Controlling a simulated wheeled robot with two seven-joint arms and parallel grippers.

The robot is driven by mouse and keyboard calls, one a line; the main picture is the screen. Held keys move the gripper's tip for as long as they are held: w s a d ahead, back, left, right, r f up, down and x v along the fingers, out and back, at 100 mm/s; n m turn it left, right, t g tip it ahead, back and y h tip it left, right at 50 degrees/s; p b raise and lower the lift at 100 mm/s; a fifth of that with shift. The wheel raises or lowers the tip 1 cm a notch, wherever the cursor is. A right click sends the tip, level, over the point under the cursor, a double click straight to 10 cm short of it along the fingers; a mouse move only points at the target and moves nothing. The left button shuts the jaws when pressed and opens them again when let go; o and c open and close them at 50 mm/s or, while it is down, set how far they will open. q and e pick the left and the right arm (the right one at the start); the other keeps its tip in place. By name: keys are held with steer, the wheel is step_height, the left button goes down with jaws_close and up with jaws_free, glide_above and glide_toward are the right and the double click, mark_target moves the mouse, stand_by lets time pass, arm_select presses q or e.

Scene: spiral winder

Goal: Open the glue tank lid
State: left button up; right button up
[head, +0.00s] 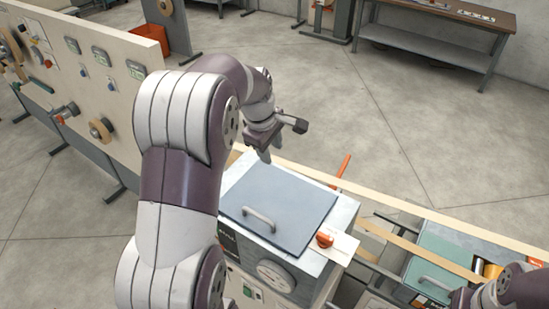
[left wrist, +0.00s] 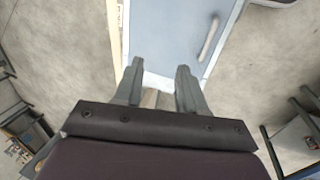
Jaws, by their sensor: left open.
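The glue tank (head: 338,243) is a pale box below the middle of the head view. Its flat blue-grey lid (head: 295,195) lies closed on top, with a light bar handle (head: 258,219) near the front edge. In the left wrist view the lid (left wrist: 170,45) and the handle (left wrist: 209,38) lie beyond the fingertips. My left gripper (head: 266,155) is above the far left edge of the tank, apart from the handle. Its two fingers (left wrist: 158,75) are spread with nothing between them. My right arm shows at the lower right corner; its fingers are not visible.
An orange-red knob (head: 324,240) sits on the tank's right corner, and an orange lever (head: 343,168) stands behind it. A pale rail (head: 400,203) runs behind the tank. A teal-lidded unit (head: 440,250) is at right. A control panel (head: 95,75) stands at left.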

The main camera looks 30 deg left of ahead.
arm_select(q)
steer(key=p+x, duration=0.1)
steer(key=x, duration=0.5)
steer(key=shift+s+p, duration=0.15)
steer(key=shift+p, duration=0.25)
arm_select(e)
steer(key=r, duration=0.2)
steer(key=shift+s+r, duration=0.2)
steer(key=shift+r, duration=0.15)
arm_select(q)
steer(key=shift+c, duration=1.3)
steer(key=shift+a, duration=0.1)
jaws_close()
arm_select(e)
steer(key=shift+a, duration=0.1)
arm_select(q)
steer(key=shift+s, duration=0.1)
